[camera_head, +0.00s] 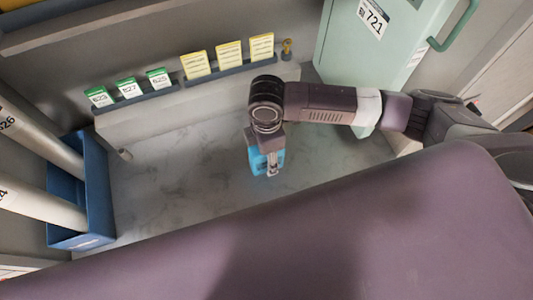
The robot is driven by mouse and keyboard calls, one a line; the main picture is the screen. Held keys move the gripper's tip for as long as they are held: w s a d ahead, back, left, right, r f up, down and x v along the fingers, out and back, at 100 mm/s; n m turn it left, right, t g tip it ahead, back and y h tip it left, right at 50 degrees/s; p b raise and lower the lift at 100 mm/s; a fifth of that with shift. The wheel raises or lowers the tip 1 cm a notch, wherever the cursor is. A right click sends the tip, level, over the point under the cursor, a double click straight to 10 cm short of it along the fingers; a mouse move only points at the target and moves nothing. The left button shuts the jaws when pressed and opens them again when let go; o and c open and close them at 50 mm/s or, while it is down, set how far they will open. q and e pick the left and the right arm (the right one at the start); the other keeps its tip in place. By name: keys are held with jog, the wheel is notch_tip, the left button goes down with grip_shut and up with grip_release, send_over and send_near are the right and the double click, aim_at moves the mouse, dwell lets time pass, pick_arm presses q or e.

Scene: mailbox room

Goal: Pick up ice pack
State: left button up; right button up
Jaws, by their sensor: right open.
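The ice pack (257,162) is a small light-blue thing on the grey marbled surface, near the middle of the head view. My right gripper (271,168) points down right over it and hides part of it. The gripper is open, and some blue shows around its fingers. I cannot tell whether the fingers touch the ice pack. My left gripper is not in view.
A blue bin (98,190) with grey tubes stands at the left. Green cards (127,87) and yellow cards (229,52) stand in holders along the back ledge. A pale green box (345,50) labelled 721 is at the back right.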

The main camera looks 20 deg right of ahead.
jog(key=shift+c, duration=0.5)
grip_shut()
